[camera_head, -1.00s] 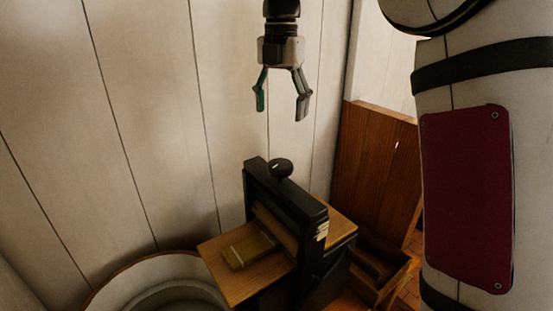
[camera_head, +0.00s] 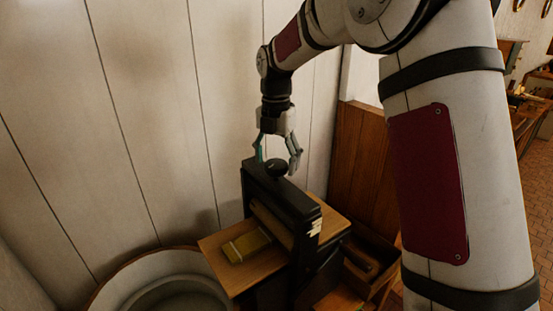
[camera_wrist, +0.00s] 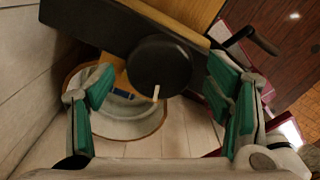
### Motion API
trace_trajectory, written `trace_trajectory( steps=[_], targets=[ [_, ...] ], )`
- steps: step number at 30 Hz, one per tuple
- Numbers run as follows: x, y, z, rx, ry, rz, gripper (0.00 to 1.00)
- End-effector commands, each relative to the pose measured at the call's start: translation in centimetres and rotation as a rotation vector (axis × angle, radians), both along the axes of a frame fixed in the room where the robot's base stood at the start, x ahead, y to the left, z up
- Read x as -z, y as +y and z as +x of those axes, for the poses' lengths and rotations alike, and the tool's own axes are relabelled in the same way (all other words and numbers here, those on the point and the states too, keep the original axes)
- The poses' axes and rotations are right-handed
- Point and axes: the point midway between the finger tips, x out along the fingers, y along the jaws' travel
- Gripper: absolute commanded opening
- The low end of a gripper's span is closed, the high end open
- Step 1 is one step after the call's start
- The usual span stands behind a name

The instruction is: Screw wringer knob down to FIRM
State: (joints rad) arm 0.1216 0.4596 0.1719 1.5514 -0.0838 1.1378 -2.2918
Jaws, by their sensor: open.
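The wringer (camera_head: 290,205) is a dark frame with wooden boards on both sides. Its round black knob (camera_head: 277,168) sits on the top beam, and it also shows large in the wrist view (camera_wrist: 160,66) with a small pale mark on its near edge. My gripper (camera_head: 276,163) is open, pointing down over the knob. In the wrist view its green-padded fingers stand on either side of the knob, with a gap on each side. Whether the fingertips are level with the knob is hard to tell. Any FIRM marking is not readable.
A round pale tub (camera_head: 130,282) stands at lower left. A crank handle (camera_wrist: 248,38) sticks out beside the right finger. The plank wall (camera_head: 150,110) is close behind; a wooden panel (camera_head: 362,155) stands at right.

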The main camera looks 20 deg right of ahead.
Motion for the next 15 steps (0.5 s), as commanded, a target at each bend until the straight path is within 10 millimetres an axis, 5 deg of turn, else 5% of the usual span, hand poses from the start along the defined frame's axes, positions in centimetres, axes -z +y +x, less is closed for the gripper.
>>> trace_trajectory(
  steps=[6,12,15],
  targets=[
    [0.03,0.0,0.01,0.0,0.0,0.0,0.7],
    [0.01,0.01,0.02,0.0,0.0,0.0,0.25],
    [0.01,0.01,0.02,0.0,0.0,0.0,0.24]
  ],
)
